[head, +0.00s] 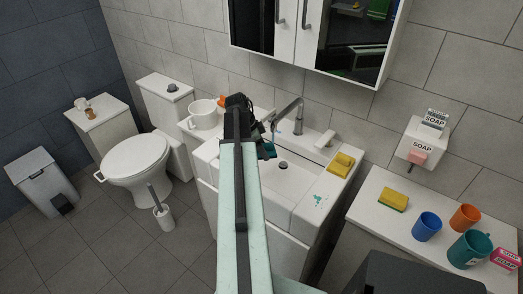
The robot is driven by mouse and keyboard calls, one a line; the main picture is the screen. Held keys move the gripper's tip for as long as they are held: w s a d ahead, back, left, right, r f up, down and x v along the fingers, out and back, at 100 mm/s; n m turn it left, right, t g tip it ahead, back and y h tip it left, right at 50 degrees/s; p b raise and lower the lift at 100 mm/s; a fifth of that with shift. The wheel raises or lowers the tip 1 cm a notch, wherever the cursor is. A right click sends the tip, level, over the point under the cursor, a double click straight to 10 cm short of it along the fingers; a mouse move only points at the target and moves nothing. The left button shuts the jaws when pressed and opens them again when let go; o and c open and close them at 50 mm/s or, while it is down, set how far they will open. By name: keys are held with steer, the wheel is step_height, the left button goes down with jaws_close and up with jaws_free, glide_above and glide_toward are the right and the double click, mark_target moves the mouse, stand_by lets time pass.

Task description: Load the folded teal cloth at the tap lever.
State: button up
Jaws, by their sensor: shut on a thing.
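My gripper (264,143) is over the left part of the white sink basin (292,186), mostly hidden behind my own arm. It is shut on a small teal piece, which looks like the folded teal cloth (269,152); only its edge shows. The grey tap (288,112) stands at the back of the basin, just right of my gripper. A small light-coloured piece (326,138) sits right of the tap; I cannot tell whether it is the lever. I cannot tell whether the cloth touches the tap.
Yellow sponges (342,164) and a teal splatter (319,200) are on the basin's right rim. The right counter (372,212) holds a sponge, cups and soap. A mirror cabinet (318,35) hangs above. The toilet (137,158) and bin (40,180) are left.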

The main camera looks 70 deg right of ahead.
steer(key=s+a, duration=0.1)
steer(key=a, duration=0.7)
steer(key=shift+s, duration=0.15)
stand_by(1.4)
